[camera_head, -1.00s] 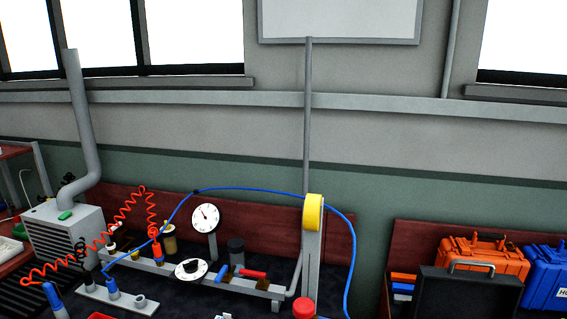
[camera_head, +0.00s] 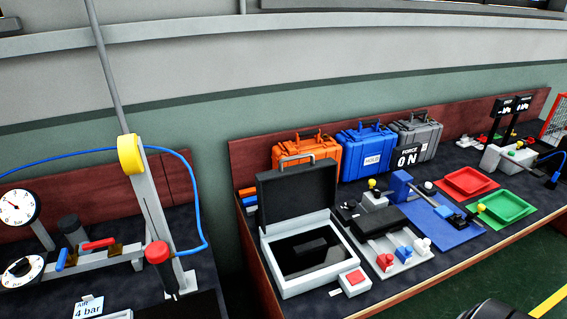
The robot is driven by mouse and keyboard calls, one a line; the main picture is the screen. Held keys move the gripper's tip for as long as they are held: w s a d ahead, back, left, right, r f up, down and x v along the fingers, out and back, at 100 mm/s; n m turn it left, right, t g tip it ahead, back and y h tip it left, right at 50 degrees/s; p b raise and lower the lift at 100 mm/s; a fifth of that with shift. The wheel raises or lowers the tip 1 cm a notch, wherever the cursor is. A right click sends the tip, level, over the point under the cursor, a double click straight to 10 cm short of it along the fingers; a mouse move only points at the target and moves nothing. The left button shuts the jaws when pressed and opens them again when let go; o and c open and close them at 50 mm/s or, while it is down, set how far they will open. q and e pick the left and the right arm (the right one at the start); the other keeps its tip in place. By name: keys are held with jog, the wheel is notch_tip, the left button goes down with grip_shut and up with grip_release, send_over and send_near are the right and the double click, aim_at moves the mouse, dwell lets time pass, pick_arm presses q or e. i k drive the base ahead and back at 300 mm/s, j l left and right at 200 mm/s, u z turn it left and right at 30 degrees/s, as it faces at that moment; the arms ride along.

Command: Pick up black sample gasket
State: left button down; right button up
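I cannot make out a black sample gasket for certain. An open case (camera_head: 274,270) with a raised black lid (camera_head: 296,190) stands on the right bench, with a black block (camera_head: 309,256) in its dark interior. Small dark parts near the blue mat (camera_head: 441,228) are too small to name. Neither gripper can be made out. A dark rounded shape at the bottom edge, right of centre, is cut off and may be part of my arm.
Orange (camera_head: 324,150), blue (camera_head: 365,150) and grey (camera_head: 417,136) cases stand along the bench's back. A red tray (camera_head: 469,182) and green tray (camera_head: 502,207) lie to the right. A yellow-topped post (camera_head: 131,154) with a blue hose stands left. Green floor lies in front.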

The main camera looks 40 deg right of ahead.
aim_at(308, 247)
jog(key=z, duration=1.3)
jog(key=i+l+u, duration=0.1)
jog(key=l, duration=0.85)
jog(key=i+u, duration=0.05)
